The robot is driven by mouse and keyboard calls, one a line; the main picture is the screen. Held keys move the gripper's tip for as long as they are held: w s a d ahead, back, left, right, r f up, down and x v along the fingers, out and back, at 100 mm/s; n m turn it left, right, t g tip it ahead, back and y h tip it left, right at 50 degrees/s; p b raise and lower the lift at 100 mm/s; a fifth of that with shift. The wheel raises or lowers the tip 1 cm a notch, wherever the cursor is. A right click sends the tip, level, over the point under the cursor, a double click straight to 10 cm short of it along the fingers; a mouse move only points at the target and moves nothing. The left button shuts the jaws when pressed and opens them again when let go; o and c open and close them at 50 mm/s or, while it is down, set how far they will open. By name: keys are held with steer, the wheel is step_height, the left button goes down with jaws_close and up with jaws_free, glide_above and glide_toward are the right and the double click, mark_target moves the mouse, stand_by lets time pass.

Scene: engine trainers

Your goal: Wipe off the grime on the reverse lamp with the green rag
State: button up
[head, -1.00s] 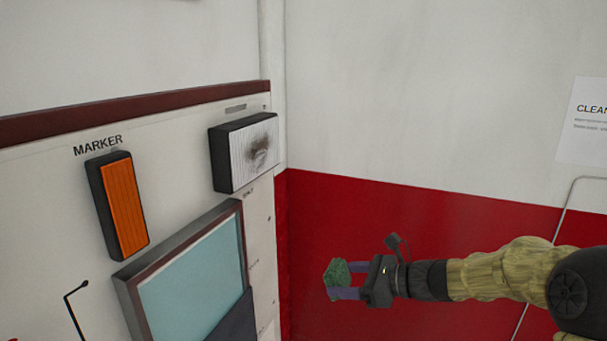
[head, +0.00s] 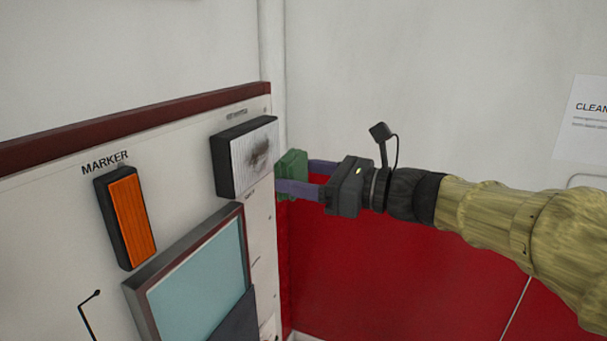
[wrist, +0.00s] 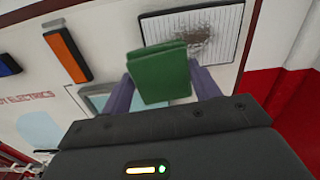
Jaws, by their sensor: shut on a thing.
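The reverse lamp (head: 250,158) is a white ribbed lens in a black housing at the board's upper right. A dark smudge of grime (head: 260,154) lies on the middle of its lens; the lamp also shows in the wrist view (wrist: 225,25). My gripper (head: 297,178) is shut on the green rag (head: 291,166), a folded block between its purple fingers. The rag is just right of the lamp's lower right edge in the head view. In the wrist view the rag (wrist: 160,73) overlaps the lamp's lower left part. Whether it touches the lens I cannot tell.
The orange marker lamp (head: 132,217) is on the board to the left. A framed teal panel (head: 200,285) sits below the reverse lamp. A vertical pipe (head: 273,50) runs up the corner by the lamp.

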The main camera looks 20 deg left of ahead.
mark_target(252, 158)
steer(key=shift+a, duration=0.15)
steer(key=shift+w+a+p, duration=0.2)
steer(key=shift+a+p, duration=0.3)
steer(key=shift+a, duration=2.4)
steer(key=shift+w+a, duration=0.15)
steer(key=shift+a, duration=1.1)
steer(key=shift+w+d+r+p, duration=0.15)
steer(key=shift+w+p, duration=0.3)
steer(key=shift+w, duration=0.45)
steer(key=shift+w+d+f+p, duration=0.15)
steer(key=shift+w+p, duration=0.25)
steer(key=shift+w, duration=0.7)
